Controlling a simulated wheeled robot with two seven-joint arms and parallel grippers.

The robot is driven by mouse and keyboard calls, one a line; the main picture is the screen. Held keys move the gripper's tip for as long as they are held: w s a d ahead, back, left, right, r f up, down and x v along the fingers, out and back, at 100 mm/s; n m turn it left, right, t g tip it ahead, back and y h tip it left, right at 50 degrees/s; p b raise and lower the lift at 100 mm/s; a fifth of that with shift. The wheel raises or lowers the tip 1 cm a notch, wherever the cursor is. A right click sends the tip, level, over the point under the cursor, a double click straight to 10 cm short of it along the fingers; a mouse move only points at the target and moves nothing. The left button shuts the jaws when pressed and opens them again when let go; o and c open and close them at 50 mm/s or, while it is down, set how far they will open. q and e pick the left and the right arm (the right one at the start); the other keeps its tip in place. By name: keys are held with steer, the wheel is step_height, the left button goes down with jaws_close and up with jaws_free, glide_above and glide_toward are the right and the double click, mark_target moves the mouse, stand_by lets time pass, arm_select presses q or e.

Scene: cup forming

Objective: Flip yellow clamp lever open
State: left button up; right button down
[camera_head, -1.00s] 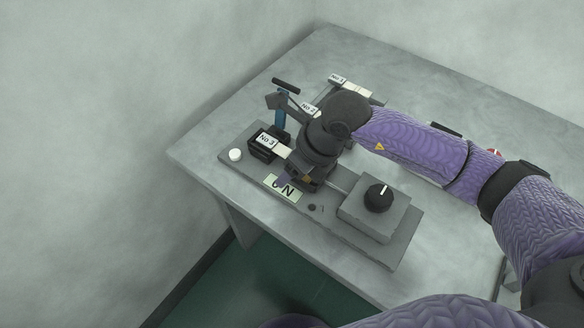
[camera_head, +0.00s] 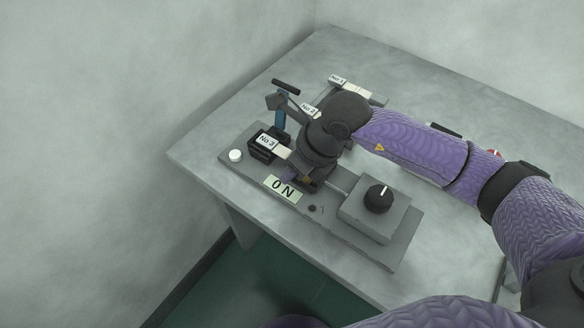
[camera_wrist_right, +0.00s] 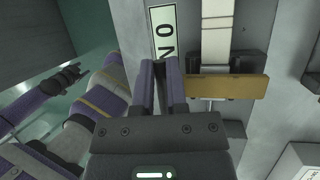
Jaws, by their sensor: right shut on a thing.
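The yellow clamp lever (camera_wrist_right: 230,87) is a flat tan-yellow bar lying crosswise in the right wrist view. Only a small brownish patch of it (camera_head: 306,179) shows in the head view. My right gripper (camera_wrist_right: 162,68) points down at the clamp, its fingers close together. The lever's left end meets the right-hand finger. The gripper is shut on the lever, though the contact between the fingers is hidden. In the head view the right gripper (camera_head: 291,173) is mostly covered by its own wrist. My left gripper (camera_wrist_right: 65,78) seems to show small at the left of the wrist view, state unclear.
The ON label (camera_head: 283,189) lies beside the clamp on the grey base plate (camera_head: 375,252). A box with a black knob (camera_head: 378,198) is at right, a white button (camera_head: 235,156) at left. A blue-posted lever press (camera_head: 281,108) stands behind. The table's left side is clear.

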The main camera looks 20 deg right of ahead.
arm_select(q)
steer(key=shift+w, duration=0.2)
steer(key=shift+w, duration=0.35)
